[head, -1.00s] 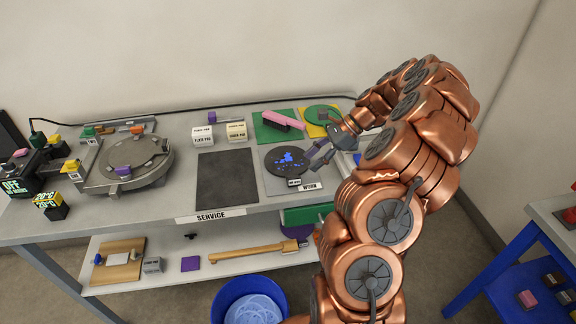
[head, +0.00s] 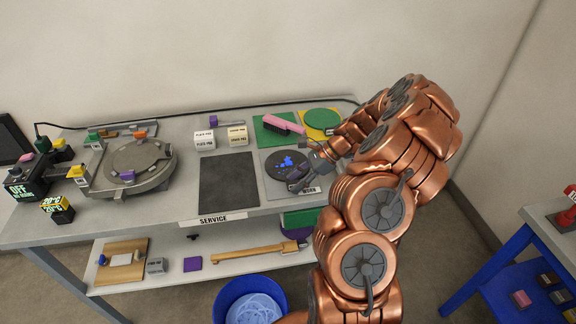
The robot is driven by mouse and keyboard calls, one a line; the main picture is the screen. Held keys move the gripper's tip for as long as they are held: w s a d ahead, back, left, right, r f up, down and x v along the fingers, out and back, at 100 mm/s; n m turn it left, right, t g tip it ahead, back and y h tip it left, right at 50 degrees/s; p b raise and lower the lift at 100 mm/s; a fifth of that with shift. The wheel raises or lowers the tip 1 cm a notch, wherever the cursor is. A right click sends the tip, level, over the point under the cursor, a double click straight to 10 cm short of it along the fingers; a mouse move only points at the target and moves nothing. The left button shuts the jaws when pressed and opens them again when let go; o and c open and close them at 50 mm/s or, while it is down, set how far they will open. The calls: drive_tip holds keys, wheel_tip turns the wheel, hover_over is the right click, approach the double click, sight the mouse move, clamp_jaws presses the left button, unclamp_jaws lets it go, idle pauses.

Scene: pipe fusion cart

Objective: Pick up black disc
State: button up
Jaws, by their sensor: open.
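The black disc (head: 279,160), with bright blue patches on top, lies on a grey pad at the right part of the cart's top. My gripper (head: 301,180) is at the disc's right front edge, pointing left and down. It is open, and its fingers partly cover the disc's near right side. I cannot tell whether a finger touches the disc.
A dark square mat (head: 229,183) lies left of the disc. A pink brush (head: 284,124) on a green pad and a green disc (head: 321,118) on a yellow pad lie behind. A round grey machine (head: 131,165) stands left. A blue bucket (head: 217,306) stands below in front.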

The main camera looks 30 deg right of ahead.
drive_tip(key=shift+c, duration=0.4)
clamp_jaws()
idle(0.4)
